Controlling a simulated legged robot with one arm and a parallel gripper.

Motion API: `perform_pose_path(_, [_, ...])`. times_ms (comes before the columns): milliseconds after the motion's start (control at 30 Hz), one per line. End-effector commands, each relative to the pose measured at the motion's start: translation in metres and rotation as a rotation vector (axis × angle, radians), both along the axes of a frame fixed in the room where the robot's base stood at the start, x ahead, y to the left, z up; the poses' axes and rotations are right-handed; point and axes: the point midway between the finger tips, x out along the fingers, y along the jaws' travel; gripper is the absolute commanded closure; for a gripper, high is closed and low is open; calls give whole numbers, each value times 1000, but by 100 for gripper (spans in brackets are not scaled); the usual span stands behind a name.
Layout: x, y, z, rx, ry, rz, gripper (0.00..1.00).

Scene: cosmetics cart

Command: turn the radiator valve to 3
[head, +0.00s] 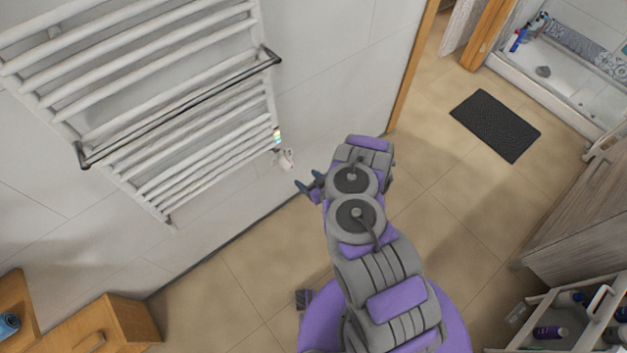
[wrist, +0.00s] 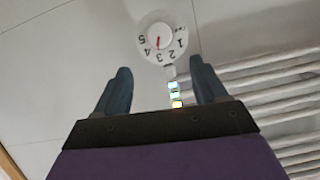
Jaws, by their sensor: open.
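The radiator valve (head: 286,159) is a small white fitting at the lower right corner of the towel radiator (head: 205,121). In the wrist view, the valve's round white dial (wrist: 163,57) faces me, with numbers 1 to 5 around it. A red mark (wrist: 158,42) on its middle points down, roughly toward the 3; I cannot tell whether it lines up exactly. My gripper (wrist: 160,68) is open and empty, its two dark fingers below and to either side of the dial, apart from it. In the head view, my gripper (head: 310,185) is right of and below the valve.
A small multicoloured strip (wrist: 174,94) is beside the valve, near the radiator bars. A wooden cabinet (head: 108,325) is at lower left, and a cart with bottles (head: 560,322) at lower right. A dark mat (head: 495,126) lies on the open tiled floor.

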Motion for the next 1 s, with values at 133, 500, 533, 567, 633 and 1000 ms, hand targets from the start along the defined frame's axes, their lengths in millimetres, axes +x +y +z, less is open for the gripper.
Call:
perform_pose_path(133, [-15,-12,9,1,4,-3,29])
perform_pose_path(500, [-24,-17,11,-1,1,0,29])
perform_pose_path(533, [-24,-17,11,-1,1,0,29])
perform_pose_path(567, [-24,-17,11,-1,1,0,29])
perform_pose_path(633, [-24,-17,11,-1,1,0,29])
perform_pose_path(1000, [-17,-14,16,-5,8,-1,29])
